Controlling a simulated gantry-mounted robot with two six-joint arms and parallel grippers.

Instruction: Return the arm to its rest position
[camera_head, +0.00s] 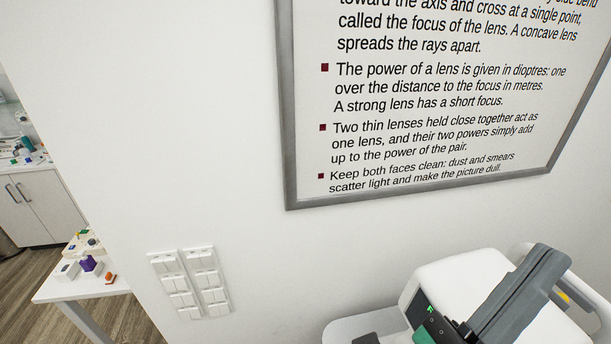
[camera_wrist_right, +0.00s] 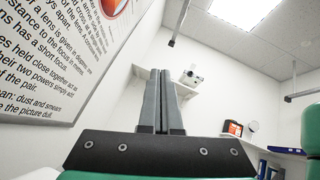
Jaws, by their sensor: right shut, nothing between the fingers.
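My right gripper (camera_head: 553,258) is at the lower right of the head view. Its two long dark grey fingers point up and to the right, in front of a white machine. In the right wrist view, the fingers of the right gripper (camera_wrist_right: 160,73) stand side by side, shut, with nothing between them. They point up toward the wall and ceiling. My left gripper is in neither view.
The white machine (camera_head: 455,275) stands behind my right gripper. A framed poster (camera_head: 440,100) hangs on the wall above wall switches (camera_head: 190,283). A small white table (camera_head: 85,290) with objects stands at left. A wall shelf (camera_wrist_right: 150,72) shows in the wrist view.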

